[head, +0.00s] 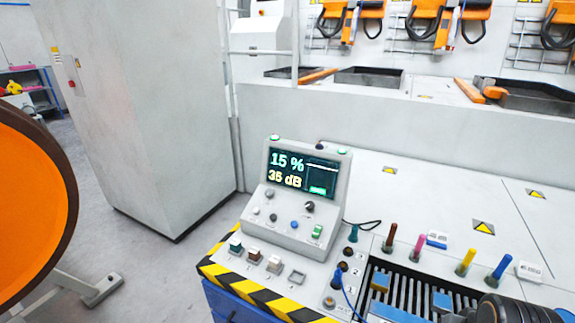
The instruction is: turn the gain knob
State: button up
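A grey control console (258,230) stands at the near end of the bench. Its tilted screen (301,173) reads 15 % and 36 dB. Below the screen are several small controls: a black knob (309,207), a blue knob (294,224), grey knobs, one of them at the upper left (270,193), and a green switch (317,231). The labels are too small to read, so I cannot tell which one is the gain knob. Nothing covers the panel.
Push buttons (254,254) sit on the console's front ledge above a striped edge (262,297). Coloured upright pegs (466,262) and a slotted tray stand to the right. A dark rounded shape (495,309) fills the lower right corner. An orange wheel (30,205) stands at left.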

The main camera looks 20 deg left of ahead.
aim_at(310, 205)
jog(key=k, duration=1)
jog(key=u, duration=2)
jog(key=i, duration=1.25)
jog(key=z, duration=2.05)
jog(key=i, duration=0.45)
jog(key=z, duration=0.05)
